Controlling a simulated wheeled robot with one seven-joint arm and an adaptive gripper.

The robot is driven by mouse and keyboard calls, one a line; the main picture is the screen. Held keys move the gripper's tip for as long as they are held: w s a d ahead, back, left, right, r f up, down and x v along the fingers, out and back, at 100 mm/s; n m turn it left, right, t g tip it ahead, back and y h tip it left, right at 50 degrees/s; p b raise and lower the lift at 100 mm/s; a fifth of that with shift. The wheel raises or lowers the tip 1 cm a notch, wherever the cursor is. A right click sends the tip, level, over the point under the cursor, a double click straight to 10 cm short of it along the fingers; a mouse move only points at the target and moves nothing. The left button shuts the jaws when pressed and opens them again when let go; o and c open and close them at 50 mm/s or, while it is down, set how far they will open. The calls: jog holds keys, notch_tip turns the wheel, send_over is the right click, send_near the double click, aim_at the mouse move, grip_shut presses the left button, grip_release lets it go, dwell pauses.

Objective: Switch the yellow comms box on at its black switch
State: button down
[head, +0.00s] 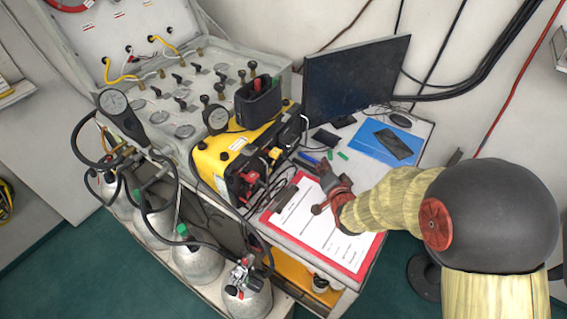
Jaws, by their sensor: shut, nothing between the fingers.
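The yellow comms box (213,162) stands on the bench left of centre in the head view. Its dark front panel (240,186) faces right and toward me, with red and black fittings and cables on it. I cannot single out the black switch among these small dark parts. My gripper (323,188) is shut and empty. It is over the red clipboard, to the right of the box's front panel and apart from it.
The red clipboard (360,268) with white paper lies under my gripper. A black monitor (355,78) stands behind, beside a blue folder (376,143). The valve panel (190,75) is at the back left. Grey cylinders (197,262) with gauges and hoses stand in front.

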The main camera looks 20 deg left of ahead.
aim_at(297, 173)
jog(key=a+f, duration=0.2)
jog(key=f, duration=0.1)
jog(key=shift+s+y, duration=0.2)
jog(key=shift+y, duration=0.1)
jog(key=shift+a, duration=0.15)
jog(key=a, duration=0.2)
jog(key=w+a+b, duration=0.1)
jog(key=a, duration=0.1)
jog(key=w+a+f, duration=0.1)
jog(key=a, duration=0.2)
jog(key=shift+w, duration=0.25)
jog(key=shift+w+a+b, duration=0.2)
jog(key=shift+a+b, duration=0.15)
jog(key=shift+a, duration=0.15)
jog(key=shift+a, duration=0.15)
dwell(0.7)
jog(key=shift+w+a+b, duration=0.15)
jog(key=shift+a+b, duration=0.1)
jog(key=shift+b, duration=0.1)
jog(key=shift+w+a, duration=0.1)
jog(key=shift+a, duration=0.2)
dwell(0.5)
jog(key=shift+d, duration=0.1)
